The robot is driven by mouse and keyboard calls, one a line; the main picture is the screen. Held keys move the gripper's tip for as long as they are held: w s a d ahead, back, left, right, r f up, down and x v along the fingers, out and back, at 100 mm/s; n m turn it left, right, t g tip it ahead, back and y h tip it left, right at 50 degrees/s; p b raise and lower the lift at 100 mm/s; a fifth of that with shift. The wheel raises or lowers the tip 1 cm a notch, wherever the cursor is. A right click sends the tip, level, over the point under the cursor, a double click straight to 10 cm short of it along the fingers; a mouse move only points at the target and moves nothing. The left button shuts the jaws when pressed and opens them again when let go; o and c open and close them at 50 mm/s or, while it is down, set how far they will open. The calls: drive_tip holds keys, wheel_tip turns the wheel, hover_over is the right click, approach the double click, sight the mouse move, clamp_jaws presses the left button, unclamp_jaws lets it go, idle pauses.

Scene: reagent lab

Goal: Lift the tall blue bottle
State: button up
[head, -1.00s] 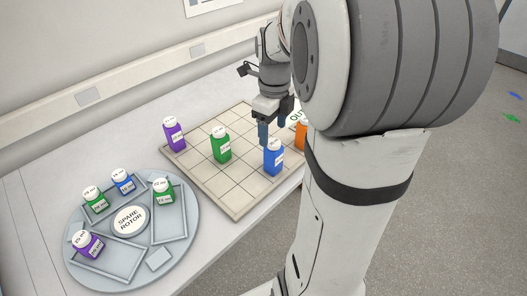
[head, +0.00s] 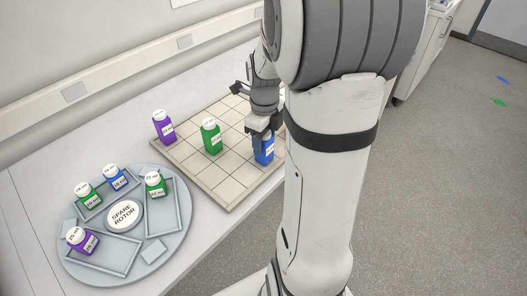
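The tall blue bottle (head: 264,152) stands upright on the tiled board (head: 216,181), near its right side, partly behind my arm. My gripper (head: 262,138) is right at the top of this bottle and covers its cap. Its fingers come down around the upper part of the bottle; whether they touch it cannot be made out. A shorter blue bottle (head: 115,177) sits in a compartment of the round spare rotor (head: 153,250) at the left.
A green bottle (head: 211,139) and a purple bottle (head: 163,128) stand on the board to the left of my gripper. The rotor also holds green bottles (head: 157,186) and a purple bottle (head: 84,243). My arm hides the board's right part.

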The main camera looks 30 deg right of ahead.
drive_tip(key=c, duration=1.1)
